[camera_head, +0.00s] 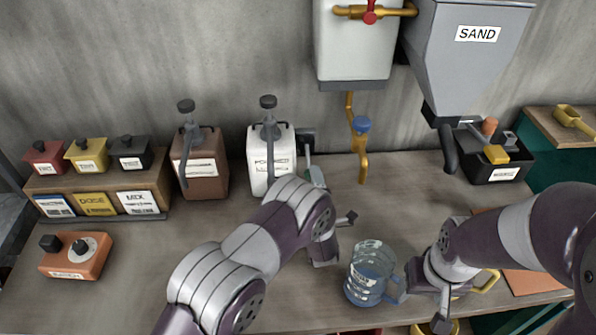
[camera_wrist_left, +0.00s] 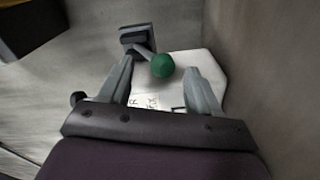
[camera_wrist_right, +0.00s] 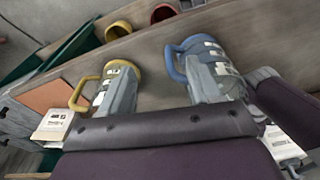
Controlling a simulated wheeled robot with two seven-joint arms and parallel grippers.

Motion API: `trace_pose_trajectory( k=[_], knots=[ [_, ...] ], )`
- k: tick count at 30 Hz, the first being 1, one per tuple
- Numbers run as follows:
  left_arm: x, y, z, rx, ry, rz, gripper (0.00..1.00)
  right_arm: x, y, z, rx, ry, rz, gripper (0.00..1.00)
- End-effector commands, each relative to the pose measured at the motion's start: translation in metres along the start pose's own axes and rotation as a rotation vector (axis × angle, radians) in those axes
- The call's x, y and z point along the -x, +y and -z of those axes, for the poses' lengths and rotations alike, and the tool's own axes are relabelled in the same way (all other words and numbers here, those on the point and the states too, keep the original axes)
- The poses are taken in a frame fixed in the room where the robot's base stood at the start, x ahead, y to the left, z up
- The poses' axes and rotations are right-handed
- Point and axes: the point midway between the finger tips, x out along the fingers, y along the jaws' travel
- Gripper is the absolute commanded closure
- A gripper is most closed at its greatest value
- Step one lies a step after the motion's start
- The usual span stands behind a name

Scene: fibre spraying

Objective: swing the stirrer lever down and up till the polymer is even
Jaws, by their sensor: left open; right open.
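The white polymer canister (camera_head: 260,155) stands against the back wall, and it also shows in the left wrist view (camera_wrist_left: 178,72). Beside it, the stirrer lever (camera_head: 307,155) comes from a dark bracket (camera_wrist_left: 138,36) and ends in a green ball knob (camera_wrist_left: 161,65). My left gripper (camera_wrist_left: 160,68) is open, with a finger on each side of the knob; contact cannot be told. In the head view my left arm hides part of that area. My right gripper (camera_head: 430,290) is open and low over the bench, between a blue-handled jug (camera_head: 370,272) and a yellow-handled jug (camera_wrist_right: 118,88).
A brown canister (camera_head: 200,170) stands left of the polymer canister. A brass tap (camera_head: 361,150) hangs right of the lever. The sand hopper (camera_head: 470,55) and a black tray (camera_head: 497,172) are further right. An orange control box (camera_head: 76,256) sits front left, with clear bench beside it.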

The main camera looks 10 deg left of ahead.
Motion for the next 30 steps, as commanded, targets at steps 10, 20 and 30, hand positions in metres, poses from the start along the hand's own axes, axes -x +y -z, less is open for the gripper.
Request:
trace_pose_trajectory(
  k=[10, 20, 30],
  knots=[
    [-0.036, 0.000, 0.001, -0.001, -0.001, 0.002, 0.37, 0.008, 0.000, 0.001, 0.000, 0.000, 0.000, 0.37],
    [-0.036, 0.000, 0.001, 0.000, -0.001, 0.003, 0.92, 0.008, 0.000, 0.001, 0.000, 0.000, 0.000, 0.37],
    [-0.036, 0.000, 0.001, 0.000, -0.002, 0.011, 1.00, 0.009, 0.000, 0.001, 0.000, 0.000, 0.000, 0.37]
  ],
)
